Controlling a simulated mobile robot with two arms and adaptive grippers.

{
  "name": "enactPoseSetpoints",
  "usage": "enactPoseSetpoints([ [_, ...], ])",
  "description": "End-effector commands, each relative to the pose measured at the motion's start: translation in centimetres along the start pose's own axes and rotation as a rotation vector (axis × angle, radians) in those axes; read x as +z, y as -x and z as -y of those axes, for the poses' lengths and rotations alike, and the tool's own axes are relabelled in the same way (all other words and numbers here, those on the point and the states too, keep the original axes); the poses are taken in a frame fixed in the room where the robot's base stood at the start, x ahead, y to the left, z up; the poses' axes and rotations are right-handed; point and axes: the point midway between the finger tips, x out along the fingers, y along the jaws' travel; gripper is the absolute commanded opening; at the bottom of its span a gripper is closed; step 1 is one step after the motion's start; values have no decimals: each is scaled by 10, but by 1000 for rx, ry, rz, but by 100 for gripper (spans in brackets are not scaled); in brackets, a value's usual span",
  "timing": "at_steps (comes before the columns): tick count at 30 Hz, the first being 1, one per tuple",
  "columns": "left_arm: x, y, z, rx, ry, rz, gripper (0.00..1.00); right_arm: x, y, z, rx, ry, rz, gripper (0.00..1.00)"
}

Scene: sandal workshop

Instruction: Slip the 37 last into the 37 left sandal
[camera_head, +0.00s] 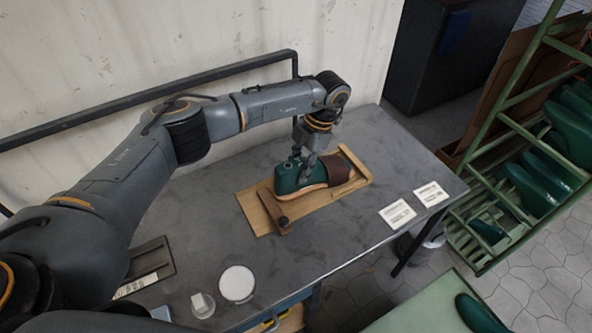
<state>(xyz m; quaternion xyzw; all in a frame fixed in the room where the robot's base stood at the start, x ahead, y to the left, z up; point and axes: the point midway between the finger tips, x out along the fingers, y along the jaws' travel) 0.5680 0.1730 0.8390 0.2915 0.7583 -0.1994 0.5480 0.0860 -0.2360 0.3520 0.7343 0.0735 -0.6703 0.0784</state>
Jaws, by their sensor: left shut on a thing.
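The green last (289,180) lies along the sandal on the wooden fixture (246,210) on the grey table. The sandal (336,169) shows a wide brown strap at its right end and a pale sole edge below the last. The last's right end meets the strap; how far it reaches under the strap is hidden. My left gripper (303,162) comes down from above and is shut on the last near its middle. The size marks are too small to read. My right gripper is not in view.
Two white cards (397,213) (431,194) lie at the table's right edge. A round white lid (237,283), a small clear container (202,304) and a dark tray (150,267) are at the front left. A green rack (490,245) with several green lasts stands right.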

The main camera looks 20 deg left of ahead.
Motion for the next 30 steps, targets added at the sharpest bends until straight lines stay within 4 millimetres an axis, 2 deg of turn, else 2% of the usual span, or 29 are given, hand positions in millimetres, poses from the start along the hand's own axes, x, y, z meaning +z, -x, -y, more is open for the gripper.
enactPoseSetpoints([
  [7, 1, 2, 0, 0, 0, 3, 0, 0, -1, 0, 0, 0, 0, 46],
  [8, 1, 2, 0, 0, 0, 3, 40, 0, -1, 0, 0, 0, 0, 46],
  [9, 2, 2, 0, 0, 0, 3, 48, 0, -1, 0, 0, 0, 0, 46],
  [12, 1, 2, 0, 0, 0, 3, 64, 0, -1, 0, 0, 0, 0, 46],
  [23, 1, 5, 0, 0, 0, 2, 64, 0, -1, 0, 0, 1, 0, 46],
  [26, 2, 18, 0, 1, 0, 5, 64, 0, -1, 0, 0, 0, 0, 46],
  [30, 2, 46, 0, 2, -1, 5, 64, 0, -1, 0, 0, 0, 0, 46],
])
